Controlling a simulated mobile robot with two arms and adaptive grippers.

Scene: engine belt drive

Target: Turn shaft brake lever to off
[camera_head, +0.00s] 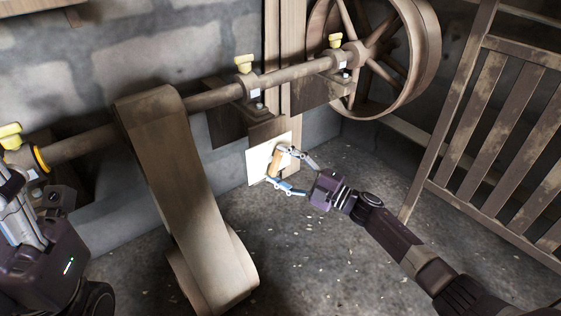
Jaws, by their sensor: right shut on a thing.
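The shaft brake lever (275,164) shows as a short wooden handle in front of a pale square plate (256,165) on a post at the wall. The handle leans slightly from upright. My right gripper (277,166) reaches in from the lower right and is shut on the handle, one finger above and one below. Its fingers hide part of the handle. My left gripper (17,212) is partly in view at the left edge, away from the lever; its fingertips are not clear.
A long shaft (210,98) runs along the wall above the lever, with yellow-topped bearings. A wide belt (172,165) slopes down left of the lever. A large wheel (424,50) stands at the upper right. A wooden slatted railing (478,120) stands at right. The floor (330,250) is clear.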

